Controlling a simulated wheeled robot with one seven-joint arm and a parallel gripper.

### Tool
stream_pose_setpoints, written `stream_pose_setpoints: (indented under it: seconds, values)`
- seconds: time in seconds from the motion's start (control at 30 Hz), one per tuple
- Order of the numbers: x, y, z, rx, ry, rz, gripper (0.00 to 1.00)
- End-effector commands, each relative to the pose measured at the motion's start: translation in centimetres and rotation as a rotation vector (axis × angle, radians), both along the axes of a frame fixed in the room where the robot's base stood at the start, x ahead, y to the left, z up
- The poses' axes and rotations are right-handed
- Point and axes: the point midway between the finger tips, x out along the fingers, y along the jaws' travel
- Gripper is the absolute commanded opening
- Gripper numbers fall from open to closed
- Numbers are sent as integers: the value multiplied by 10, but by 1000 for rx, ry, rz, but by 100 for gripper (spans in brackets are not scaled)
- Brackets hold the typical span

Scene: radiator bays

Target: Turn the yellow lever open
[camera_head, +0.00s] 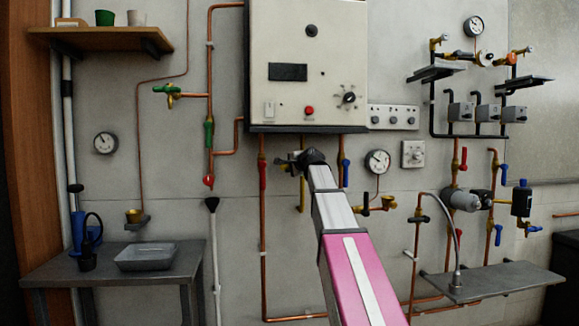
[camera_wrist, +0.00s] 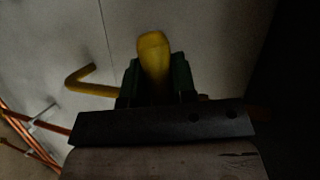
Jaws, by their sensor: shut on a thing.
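The yellow lever (camera_wrist: 153,52) stands between the fingers of my gripper (camera_wrist: 155,78) in the wrist view, its rounded end showing past the fingertips. The gripper is shut on it. In the head view my gripper (camera_head: 294,161) is at the wall under the white boiler cabinet, among the copper pipes. There the lever is too small and too covered by my gripper to make out. The valve body behind the lever is hidden in both views.
A bent yellow pipe (camera_wrist: 88,82) is left of the fingers in the wrist view. Near my gripper are a red-handled pipe (camera_head: 263,175), a blue handle (camera_head: 345,173) and a round gauge (camera_head: 377,162). The boiler cabinet (camera_head: 300,95) is just above.

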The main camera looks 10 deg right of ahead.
Motion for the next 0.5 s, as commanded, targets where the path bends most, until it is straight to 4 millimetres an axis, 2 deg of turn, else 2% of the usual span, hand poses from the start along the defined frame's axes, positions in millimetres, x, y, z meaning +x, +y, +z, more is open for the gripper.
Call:
stream_pose_setpoints:
  seconds: [0.5]
  values:
    - [0,-13,-30,-479,1,-1,0]
